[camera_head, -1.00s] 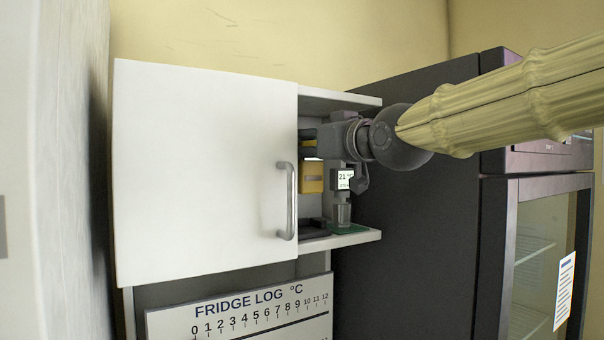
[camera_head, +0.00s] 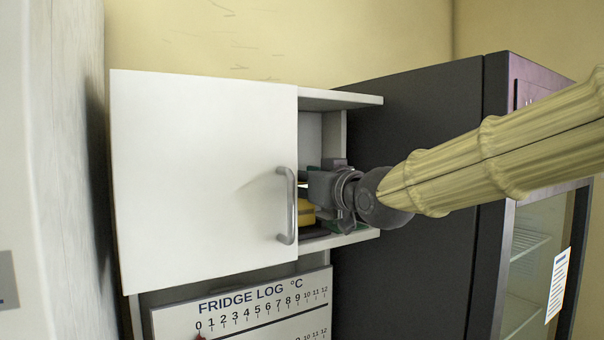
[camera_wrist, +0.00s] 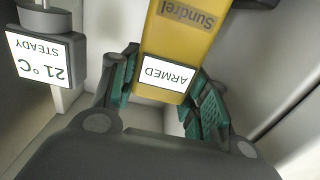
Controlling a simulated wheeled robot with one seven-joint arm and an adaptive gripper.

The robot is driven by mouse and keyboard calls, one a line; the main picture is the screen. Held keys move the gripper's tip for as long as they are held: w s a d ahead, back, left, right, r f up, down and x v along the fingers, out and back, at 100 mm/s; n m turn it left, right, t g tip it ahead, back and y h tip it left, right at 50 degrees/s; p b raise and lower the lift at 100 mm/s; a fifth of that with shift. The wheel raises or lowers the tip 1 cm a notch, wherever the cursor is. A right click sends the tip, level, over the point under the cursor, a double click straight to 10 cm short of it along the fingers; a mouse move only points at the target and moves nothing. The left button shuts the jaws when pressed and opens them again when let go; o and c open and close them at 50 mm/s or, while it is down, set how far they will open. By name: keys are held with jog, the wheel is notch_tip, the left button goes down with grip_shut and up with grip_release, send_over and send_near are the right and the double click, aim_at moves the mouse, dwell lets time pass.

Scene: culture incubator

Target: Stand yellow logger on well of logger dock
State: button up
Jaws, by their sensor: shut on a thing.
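The yellow logger (camera_head: 306,212) is inside the open-sided wall cabinet, low and partly hidden by my gripper and the door handle. My gripper (camera_head: 312,190) is shut on it. In the wrist view the logger (camera_wrist: 180,40) stands between the teal finger pads of my gripper (camera_wrist: 165,88); its label reads "Sundrel" and its screen "ARMED". The dark logger dock (camera_head: 309,233) shows as a strip on the cabinet floor just below the logger. Its well is hidden, and I cannot tell whether the logger touches it.
A white display (camera_wrist: 45,58) reading "21°C STEADY" stands on a post beside the gripper in the wrist view. The white cabinet door (camera_head: 200,180) with its handle (camera_head: 287,205) covers the left side. A dark fridge (camera_head: 420,200) stands right. A "FRIDGE LOG" board (camera_head: 240,312) hangs below.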

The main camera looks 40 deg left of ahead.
jog(key=shift+f, duration=0.1)
jog(key=shift+f, duration=0.2)
jog(key=o, duration=0.8)
jog(key=shift+o, duration=0.2)
jog(key=shift+r, duration=0.2)
jog(key=shift+s+d+f+b, duration=0.1)
jog(key=shift+d+b, duration=0.25)
jog(key=b+v, duration=0.4)
jog(key=v, duration=0.7)
jog(key=shift+d, duration=0.1)
